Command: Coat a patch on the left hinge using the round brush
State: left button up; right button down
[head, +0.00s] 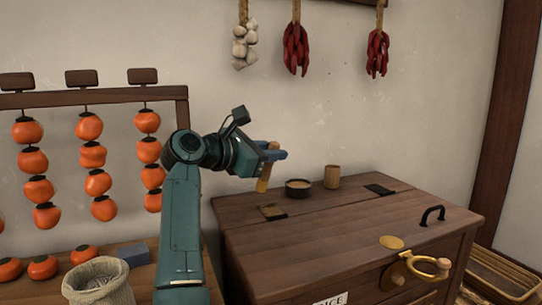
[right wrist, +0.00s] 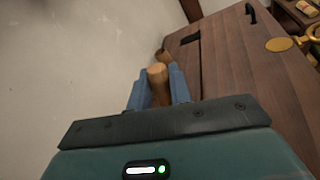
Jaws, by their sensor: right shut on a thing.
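My right gripper (head: 271,152) is shut on the round brush (head: 263,181), whose tan wooden handle hangs below the fingers above the chest's back left part. In the right wrist view the handle (right wrist: 157,82) stands between the two blue fingers (right wrist: 157,90). The brush's bristles cannot be made out. The brush appears apart from the hinge. My left gripper is not in view.
The wooden chest (head: 330,245) has a dark right hinge (head: 380,190), a black handle (head: 432,215) and a brass hasp (head: 410,270). A wooden cup (head: 332,177) stands right of the bowl. A persimmon rack (head: 100,97) and a sack (head: 97,280) are at left. The lid's middle is clear.

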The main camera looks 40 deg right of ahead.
aim_at(271, 141)
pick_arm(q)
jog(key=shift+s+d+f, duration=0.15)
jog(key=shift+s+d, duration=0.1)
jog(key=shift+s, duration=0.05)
